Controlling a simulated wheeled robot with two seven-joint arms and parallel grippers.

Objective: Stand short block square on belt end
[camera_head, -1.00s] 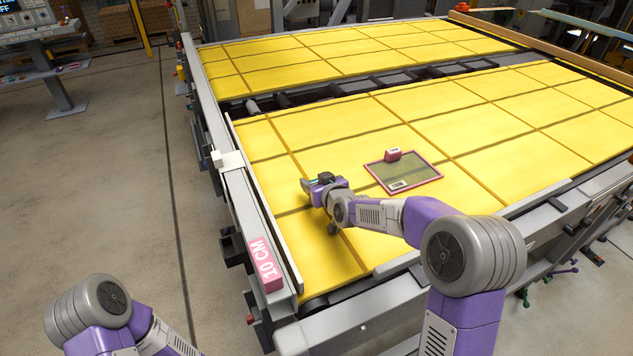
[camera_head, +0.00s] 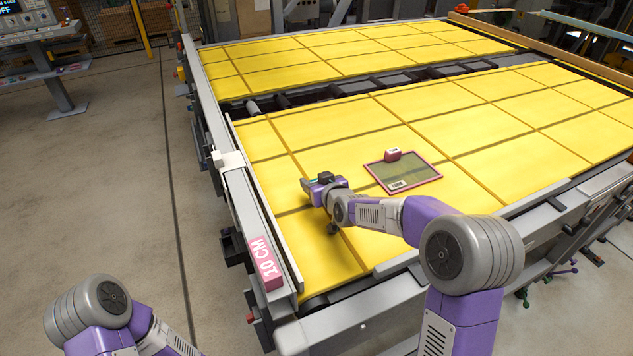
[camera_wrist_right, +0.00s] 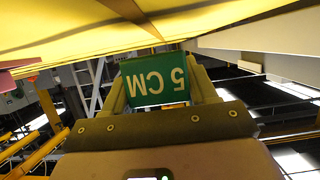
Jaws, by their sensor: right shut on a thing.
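The short block (camera_wrist_right: 153,79) is green with white "5 CM" lettering, upside down in the right wrist view. My right gripper (camera_wrist_right: 160,92) is shut on it, with a finger on each side. In the head view my right gripper (camera_head: 312,186) is low over the near left part of the yellow belt (camera_head: 290,250). The block is mostly hidden there, and I cannot tell whether it touches the belt. My left gripper is out of view; only part of that arm shows at the lower left.
A pink-framed panel (camera_head: 405,174) lies on the belt right of my right gripper. A white bracket (camera_head: 228,159) sits on the rail. The belt left of the panel is clear.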

